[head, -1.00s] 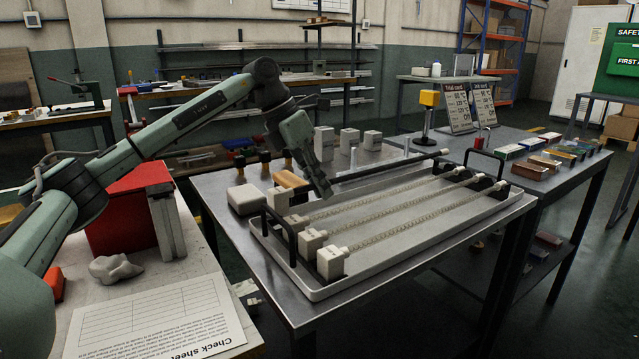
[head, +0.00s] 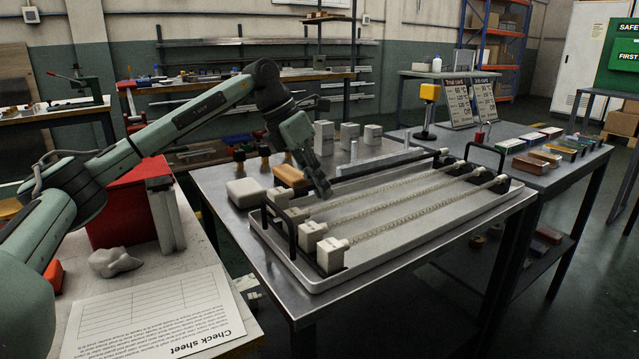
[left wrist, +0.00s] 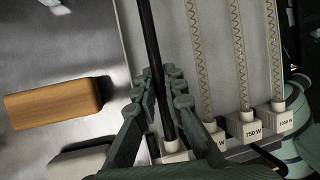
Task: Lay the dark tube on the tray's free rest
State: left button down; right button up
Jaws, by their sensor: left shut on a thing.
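My left gripper (head: 322,190) is over the far left part of the grey tray (head: 375,273). It is shut on the dark tube (left wrist: 149,40), which runs lengthwise between the fingers in the left wrist view. The tube's near end is close to a pale end block (left wrist: 174,150); I cannot tell whether they touch. Three coiled tubes (head: 415,207) lie side by side on the tray, with pale end blocks, two reading 750 W (left wrist: 249,128) and 1000 W (left wrist: 283,120). My right gripper is not in view.
Black handles (head: 487,148) rise at both tray ends. A pale grey bar (head: 385,160) shows behind the tray. A wooden-coloured block (head: 290,175), a pale block (head: 246,192) and several pale boxes (head: 349,135) stand on the table behind.

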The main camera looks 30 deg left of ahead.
pick_arm(q)
jog(key=shift+f+b, duration=0.3)
jog(key=shift+f, duration=0.55)
jog(key=c, duration=1.5)
grip_release()
jog(key=shift+c, duration=0.2)
jog(key=v, duration=1.2)
jog(key=shift+s, duration=0.1)
